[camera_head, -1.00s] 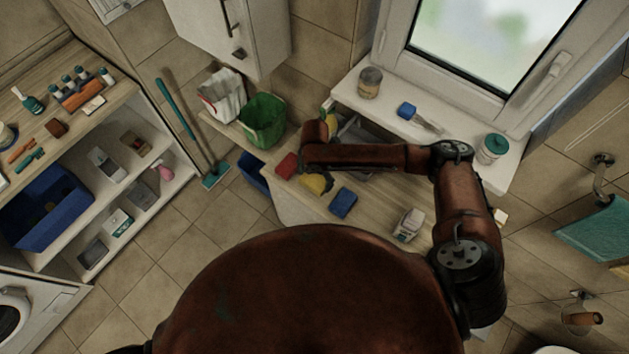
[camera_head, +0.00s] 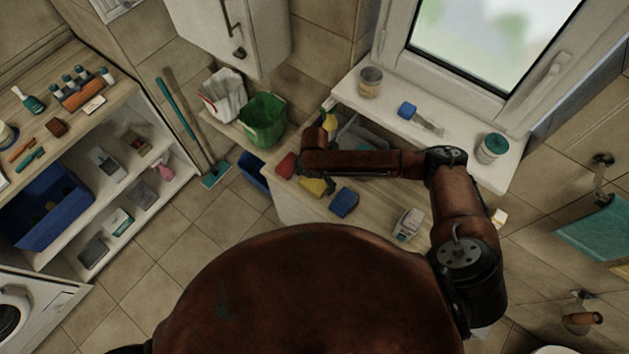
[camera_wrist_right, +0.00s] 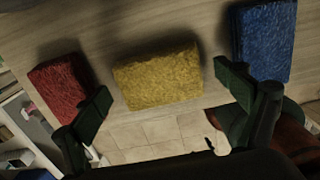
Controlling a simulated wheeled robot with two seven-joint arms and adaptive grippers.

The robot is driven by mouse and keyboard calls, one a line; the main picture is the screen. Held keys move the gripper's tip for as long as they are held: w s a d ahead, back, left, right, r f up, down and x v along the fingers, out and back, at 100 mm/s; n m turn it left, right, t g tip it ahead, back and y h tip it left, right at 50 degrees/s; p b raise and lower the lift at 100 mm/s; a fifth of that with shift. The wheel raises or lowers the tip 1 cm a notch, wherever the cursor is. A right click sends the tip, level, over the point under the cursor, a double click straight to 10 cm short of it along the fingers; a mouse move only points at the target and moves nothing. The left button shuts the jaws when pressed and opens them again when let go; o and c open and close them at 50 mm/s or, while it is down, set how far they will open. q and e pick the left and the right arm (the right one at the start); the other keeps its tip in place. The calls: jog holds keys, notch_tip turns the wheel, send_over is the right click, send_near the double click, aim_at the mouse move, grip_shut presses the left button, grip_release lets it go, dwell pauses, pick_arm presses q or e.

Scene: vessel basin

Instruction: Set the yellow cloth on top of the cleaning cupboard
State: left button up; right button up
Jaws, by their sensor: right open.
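The yellow cloth (camera_head: 316,187) is a thick, rough block on the wooden counter (camera_head: 290,207), between a red block (camera_head: 286,165) and a blue block (camera_head: 344,202). In the right wrist view the yellow cloth (camera_wrist_right: 158,77) lies ahead of my right gripper (camera_wrist_right: 166,84), whose two fingers are spread wide and empty. In the head view my right forearm reaches over the counter and hides the fingertips. I cannot tell how high they are above the cloth. A white cupboard with dark handles (camera_head: 264,35) hangs at the top; I cannot tell whether it is the cleaning cupboard. My left gripper is not in view.
A green bin (camera_head: 262,122) and a white bin (camera_head: 222,95) stand left of my right wrist. The windowsill (camera_head: 455,130) holds jars and a blue brush. An open white shelf unit (camera_head: 130,105) with a wooden top stands at the left.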

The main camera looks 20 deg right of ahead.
aim_at(314, 182)
jog(key=shift+r, duration=0.1)
notch_tip(314, 182, up, 12)
dwell(0.6)
jog(key=shift+r, duration=0.1)
